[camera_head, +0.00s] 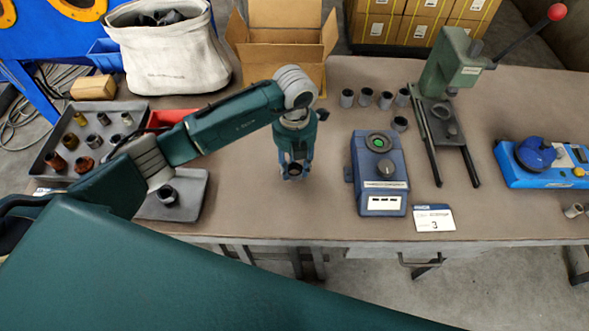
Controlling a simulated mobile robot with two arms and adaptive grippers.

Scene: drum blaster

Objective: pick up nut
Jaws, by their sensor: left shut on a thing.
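My left gripper (295,170) is over the middle of the workbench, its arm coming in from the left. It is shut on a dark round nut (295,170), whose ring shape shows between the fingers. I cannot tell whether the nut touches the bench top. Another nut (168,196) sits on a small grey tray (190,212) at the left front. My right gripper is not in view.
A grey parts tray (45,178) with several nuts is at the left. A blue control box (379,185) stands right of the gripper. Behind it are several grey cylinders (365,97) and a green press (447,68). An open cardboard box (283,44) is behind.

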